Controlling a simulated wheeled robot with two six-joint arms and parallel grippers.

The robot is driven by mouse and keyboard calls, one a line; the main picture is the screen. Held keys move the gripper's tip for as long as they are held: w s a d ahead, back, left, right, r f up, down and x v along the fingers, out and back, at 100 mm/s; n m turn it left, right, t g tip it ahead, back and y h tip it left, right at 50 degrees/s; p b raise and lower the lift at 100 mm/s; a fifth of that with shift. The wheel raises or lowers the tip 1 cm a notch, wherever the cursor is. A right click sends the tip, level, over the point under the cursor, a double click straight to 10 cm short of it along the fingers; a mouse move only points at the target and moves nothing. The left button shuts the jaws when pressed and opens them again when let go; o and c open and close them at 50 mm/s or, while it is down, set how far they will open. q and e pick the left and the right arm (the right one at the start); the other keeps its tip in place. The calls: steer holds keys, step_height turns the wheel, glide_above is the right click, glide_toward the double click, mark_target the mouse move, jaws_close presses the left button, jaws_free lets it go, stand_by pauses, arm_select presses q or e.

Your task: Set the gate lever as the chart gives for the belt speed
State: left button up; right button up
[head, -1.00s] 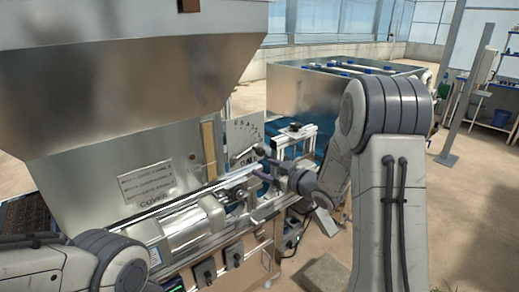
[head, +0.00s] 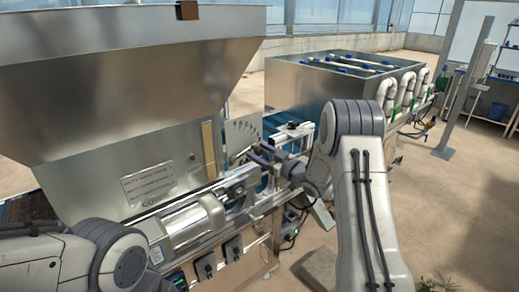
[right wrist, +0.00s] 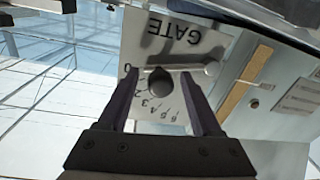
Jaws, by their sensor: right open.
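The gate plate (head: 243,132) is a pale panel with a fan of marks on the machine's right side. In the right wrist view the plate (right wrist: 140,50) appears upside down, with "GATE" and a numbered scale from 0 upward. The gate lever (right wrist: 195,69) is a light bar with a dark round knob (right wrist: 159,82), which lies near the low-number end. My right gripper (head: 255,156) is open, its fingers on either side of the knob in the wrist view (right wrist: 159,76). Contact cannot be told. The chart (head: 148,183) is a lined plate, its print too small to read. My left gripper is out of view.
The large metal hopper (head: 110,90) overhangs the chart. A motor cylinder (head: 190,225) and rails lie below the plate. A small green-lit display (head: 178,281) shows at the bottom, unreadable. A metal tank (head: 300,90) stands behind. Open floor lies right.

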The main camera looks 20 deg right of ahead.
steer(key=shift+w+a, duration=0.1)
steer(key=shift+w, duration=0.1)
steer(key=shift+c, duration=0.3)
jaws_close()
stand_by(1.1)
